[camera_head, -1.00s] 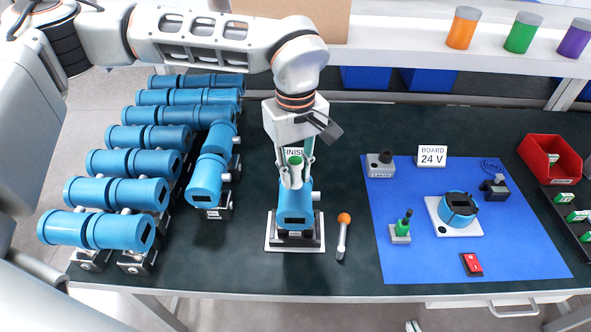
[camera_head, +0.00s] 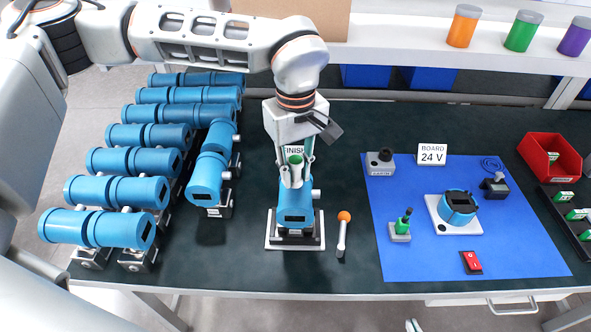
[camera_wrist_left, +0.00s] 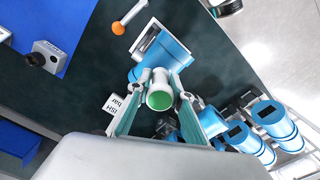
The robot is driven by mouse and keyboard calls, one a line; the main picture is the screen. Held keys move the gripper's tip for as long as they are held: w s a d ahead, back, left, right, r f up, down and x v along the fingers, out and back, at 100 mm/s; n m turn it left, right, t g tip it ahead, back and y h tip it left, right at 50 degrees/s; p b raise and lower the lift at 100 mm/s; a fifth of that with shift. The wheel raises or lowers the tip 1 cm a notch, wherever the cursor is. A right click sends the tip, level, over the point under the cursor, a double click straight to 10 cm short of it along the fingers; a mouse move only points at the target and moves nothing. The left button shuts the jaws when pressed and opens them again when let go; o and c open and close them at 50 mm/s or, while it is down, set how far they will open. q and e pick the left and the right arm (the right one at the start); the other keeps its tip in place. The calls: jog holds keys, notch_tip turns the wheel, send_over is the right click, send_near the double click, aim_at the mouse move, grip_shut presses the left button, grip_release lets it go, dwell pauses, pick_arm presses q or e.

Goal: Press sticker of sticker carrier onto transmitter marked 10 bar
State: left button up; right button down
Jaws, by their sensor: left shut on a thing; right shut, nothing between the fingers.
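My left gripper (camera_head: 296,172) is shut on the sticker carrier (camera_head: 295,160), a pale cylinder with a green top. It is held over a blue transmitter (camera_head: 296,205) on a white-based stand (camera_head: 275,243). In the left wrist view the carrier's green end (camera_wrist_left: 160,101) shows between the fingers, in front of the blue transmitter body (camera_wrist_left: 172,52). I cannot tell whether the sticker touches it. No 10 bar marking is readable on the transmitter; a sign behind it (camera_wrist_left: 117,104) shows part of "FINISH" and "bar". My right gripper is not in view.
Several blue transmitters (camera_head: 130,190) stand in rows at the left. An orange-knobbed tool (camera_head: 343,230) lies just right of the stand. A blue mat (camera_head: 520,250) holds a blue round housing (camera_head: 458,205), a red switch (camera_head: 471,262) and connectors. A red bin (camera_head: 545,160) is far right.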

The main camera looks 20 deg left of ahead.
aim_at(295, 160)
pick_arm(q)
jog(key=shift+f, duration=0.4)
dwell(0.8)
jog(key=shift+f, duration=0.3)
dwell(1.0)
dwell(0.4)
jog(key=shift+r, duration=0.1)
jog(key=shift+r+p, duration=1.7)
jog(key=shift+r, duration=0.35)
jog(key=shift+r+p, duration=0.95)
jog(key=shift+r, duration=0.5)
